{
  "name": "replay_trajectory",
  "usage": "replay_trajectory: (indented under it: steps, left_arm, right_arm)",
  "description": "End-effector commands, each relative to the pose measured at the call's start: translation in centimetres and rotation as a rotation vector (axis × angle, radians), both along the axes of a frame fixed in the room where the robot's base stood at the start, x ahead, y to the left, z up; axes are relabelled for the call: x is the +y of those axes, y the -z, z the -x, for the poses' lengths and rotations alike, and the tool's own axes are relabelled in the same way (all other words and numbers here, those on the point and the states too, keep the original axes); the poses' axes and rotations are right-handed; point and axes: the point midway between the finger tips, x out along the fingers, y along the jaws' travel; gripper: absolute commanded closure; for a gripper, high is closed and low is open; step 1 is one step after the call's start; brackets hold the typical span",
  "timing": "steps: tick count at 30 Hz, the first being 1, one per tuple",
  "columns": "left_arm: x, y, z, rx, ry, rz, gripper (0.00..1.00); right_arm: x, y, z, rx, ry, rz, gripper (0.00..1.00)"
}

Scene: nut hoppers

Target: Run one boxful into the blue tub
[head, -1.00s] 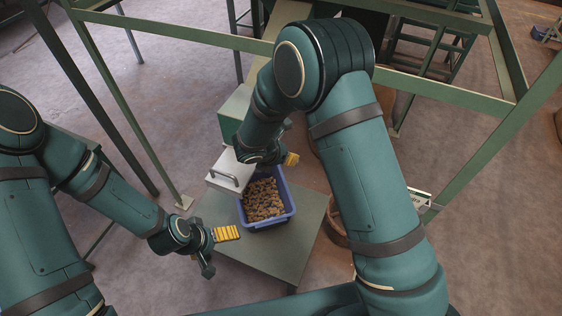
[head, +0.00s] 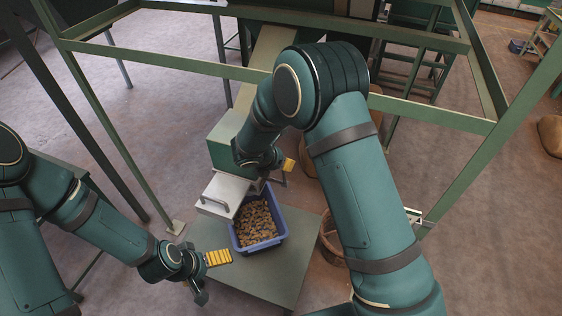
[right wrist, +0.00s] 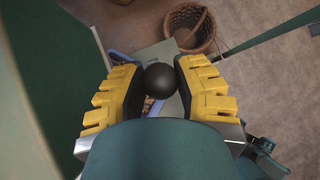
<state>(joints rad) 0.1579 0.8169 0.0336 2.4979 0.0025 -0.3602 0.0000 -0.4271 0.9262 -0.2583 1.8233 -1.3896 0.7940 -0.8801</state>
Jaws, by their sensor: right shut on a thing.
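The blue tub (head: 284,234) stands on a low grey-green table in the head view, with many brown nuts in it. Behind it is a green hopper box (head: 224,158) with a pale chute above and a white box-like part with a handle (head: 222,196) at its front, beside the tub's rim. My right gripper (head: 289,165) is above and behind the tub. In the right wrist view its yellow fingers (right wrist: 160,82) are shut on a black ball knob (right wrist: 160,80). My left gripper (head: 219,258) hangs left of the tub, apart from it; its finger gap is not clear.
A green metal frame (head: 300,78) surrounds the hopper, with posts near both arms. A wicker basket (right wrist: 187,26) stands on the floor right of the table. The table front (head: 266,285) is bare.

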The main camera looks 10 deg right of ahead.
Motion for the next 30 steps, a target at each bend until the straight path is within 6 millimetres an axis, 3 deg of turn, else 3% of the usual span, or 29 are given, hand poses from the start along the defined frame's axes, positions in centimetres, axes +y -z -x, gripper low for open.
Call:
replay_trajectory:
  steps: [3,4,6,19,30]
  left_arm:
    - [0.0,0.0,0.0,0.000,0.000,0.000,0.00]
    - [0.0,0.0,0.0,0.000,0.000,0.000,0.00]
    - [0.0,0.0,0.0,0.000,0.000,0.000,0.00]
    - [0.0,0.0,0.0,0.000,0.000,0.000,0.00]
    - [0.0,0.0,0.0,0.000,0.000,0.000,0.00]
  right_arm:
    - [0.0,-0.4,-0.3,-0.009,-0.001,0.001,1.00]
    - [0.0,-0.4,-0.3,-0.009,-0.001,0.001,0.61]
    - [0.0,-0.4,-0.3,-0.009,0.000,0.002,0.36]
    - [0.0,-0.9,-0.2,-0.006,0.000,0.000,0.35]
    - [0.0,-7.3,-0.2,-0.009,0.000,-0.001,0.35]
